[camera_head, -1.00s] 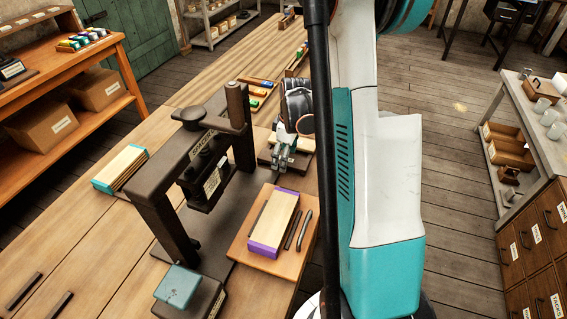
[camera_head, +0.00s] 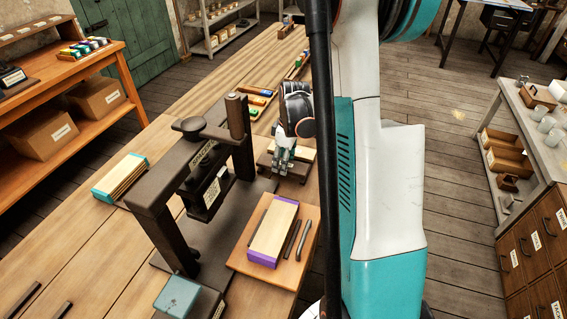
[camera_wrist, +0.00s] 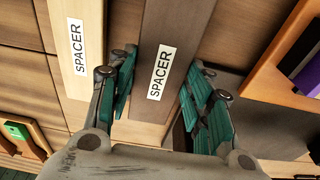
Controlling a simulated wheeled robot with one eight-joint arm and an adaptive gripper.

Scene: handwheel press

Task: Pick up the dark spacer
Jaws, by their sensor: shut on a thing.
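The dark spacer (camera_wrist: 178,30) is a brown wooden block with a white SPACER label in the wrist view. My gripper (camera_wrist: 164,68) has its teal-padded fingers on either side of this block and is shut on it. In the head view my gripper (camera_head: 284,158) points down at the spacer stand behind the press, and its fingers largely hide the dark spacer. I cannot tell whether the block is clear of its support. The light spacer (camera_wrist: 74,40) lies beside it on the left in the wrist view.
The handwheel press (camera_head: 205,165) stands left of my gripper. Nearer, a board (camera_head: 295,262) holds a pale block with purple ends (camera_head: 273,228) and dark rods. Small coloured items (camera_head: 258,98) lie in trays behind.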

